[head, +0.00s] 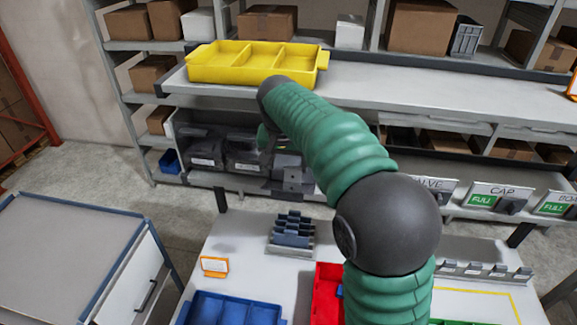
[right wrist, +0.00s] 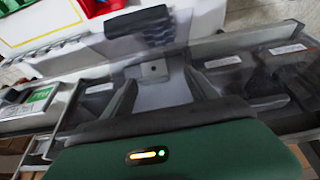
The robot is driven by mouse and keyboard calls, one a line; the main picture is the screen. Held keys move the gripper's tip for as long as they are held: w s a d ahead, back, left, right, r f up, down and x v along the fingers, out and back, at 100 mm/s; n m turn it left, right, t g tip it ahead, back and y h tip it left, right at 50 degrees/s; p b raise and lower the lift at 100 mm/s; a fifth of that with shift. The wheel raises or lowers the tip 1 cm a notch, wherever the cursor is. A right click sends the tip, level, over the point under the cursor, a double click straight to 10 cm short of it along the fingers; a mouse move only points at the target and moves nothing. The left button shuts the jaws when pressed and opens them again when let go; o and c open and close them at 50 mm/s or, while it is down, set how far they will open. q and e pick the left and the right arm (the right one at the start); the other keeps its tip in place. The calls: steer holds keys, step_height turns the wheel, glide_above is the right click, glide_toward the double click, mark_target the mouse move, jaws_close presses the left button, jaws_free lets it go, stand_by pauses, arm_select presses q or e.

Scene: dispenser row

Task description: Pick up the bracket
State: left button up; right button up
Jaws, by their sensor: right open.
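My right arm crosses the head view, and its gripper (head: 290,178) is at the dispenser row, partly hidden by the green arm. In the right wrist view the open right gripper (right wrist: 160,88) faces a grey metal piece (right wrist: 152,70) with a small dark hole. I cannot tell whether this piece is the bracket or part of a dispenser, nor whether the jaws touch it. Dark dispenser bins (head: 205,158) with white labels stand to the left of the gripper. No other part is clearly a bracket. My left gripper is not in view.
A yellow divided tray (head: 255,64) sits on the shelf above. The white table below holds a slotted rack (head: 291,236), a blue bin (head: 230,310) and a red bin (head: 326,296). A grey cabinet (head: 60,245) stands left.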

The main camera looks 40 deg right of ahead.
steer(key=shift+d+f, duration=0.3)
steer(key=shift+f, duration=0.2)
steer(key=shift+s+d+f, duration=0.1)
steer(key=shift+s+f, duration=0.1)
steer(key=shift+s, duration=0.05)
steer(key=shift+s+d, duration=0.2)
steer(key=shift+s, duration=0.15)
steer(key=shift+w+d+f, duration=0.15)
steer(key=shift+w+f, duration=0.05)
steer(key=shift+w, duration=0.25)
steer(key=c, duration=1.2)
steer(key=shift+s+a+r, duration=0.2)
steer(key=shift+a, duration=0.05)
jaws_close()
steer(key=shift+w, duration=0.1)
